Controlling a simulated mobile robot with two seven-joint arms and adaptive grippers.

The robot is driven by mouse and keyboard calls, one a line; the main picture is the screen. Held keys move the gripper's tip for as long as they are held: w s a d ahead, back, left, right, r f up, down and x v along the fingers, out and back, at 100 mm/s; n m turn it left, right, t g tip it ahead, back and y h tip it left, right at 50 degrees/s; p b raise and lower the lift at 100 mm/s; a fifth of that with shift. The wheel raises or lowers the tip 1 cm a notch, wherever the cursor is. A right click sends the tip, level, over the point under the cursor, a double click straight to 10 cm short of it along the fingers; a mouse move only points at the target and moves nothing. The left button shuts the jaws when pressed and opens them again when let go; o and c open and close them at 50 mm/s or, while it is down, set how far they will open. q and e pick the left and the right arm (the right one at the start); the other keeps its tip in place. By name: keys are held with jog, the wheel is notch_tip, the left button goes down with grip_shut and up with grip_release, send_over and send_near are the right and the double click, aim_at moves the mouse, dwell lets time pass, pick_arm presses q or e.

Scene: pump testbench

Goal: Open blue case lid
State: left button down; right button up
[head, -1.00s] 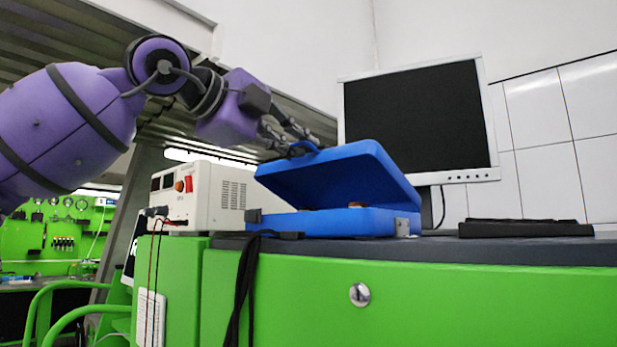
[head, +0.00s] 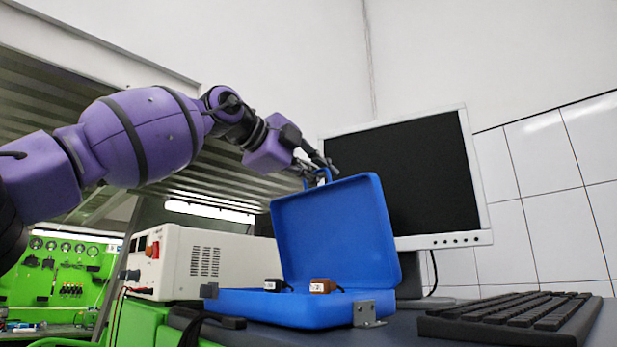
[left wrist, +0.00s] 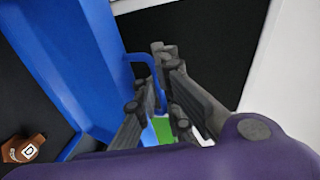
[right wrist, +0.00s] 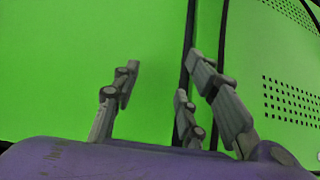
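The blue case (head: 280,306) stands on the bench with its lid (head: 335,235) raised to roughly upright. Two small parts, one dark (head: 274,285) and one brown (head: 321,286), sit inside the case. My left gripper (head: 322,172) is at the lid's top edge, at the blue handle (head: 325,176). In the left wrist view the fingers (left wrist: 165,85) are closed around the handle (left wrist: 155,85). The brown part (left wrist: 24,149) shows there at lower left. My right gripper (right wrist: 155,85) is open and empty before a green surface; it is outside the head view.
A white power supply (head: 185,262) stands left of the case. A monitor (head: 415,180) stands behind the lid, close to it. A black keyboard (head: 515,315) lies at the right. A metal bracket (head: 366,314) is at the case's front right corner.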

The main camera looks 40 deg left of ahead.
pick_arm(q)
jog(key=shift+w+d+r, duration=0.1)
jog(key=shift+w+r, duration=0.2)
jog(key=shift+w, duration=0.35)
jog(key=shift+w+d+r, duration=0.1)
jog(key=shift+w+r, duration=0.2)
jog(key=shift+w, duration=0.35)
jog(key=shift+a, duration=0.1)
jog(key=c, duration=1.9)
grip_release()
jog(key=shift+s, duration=0.15)
jog(key=shift+f, duration=0.1)
jog(key=shift+f, duration=0.1)
jog(key=v, duration=1.2)
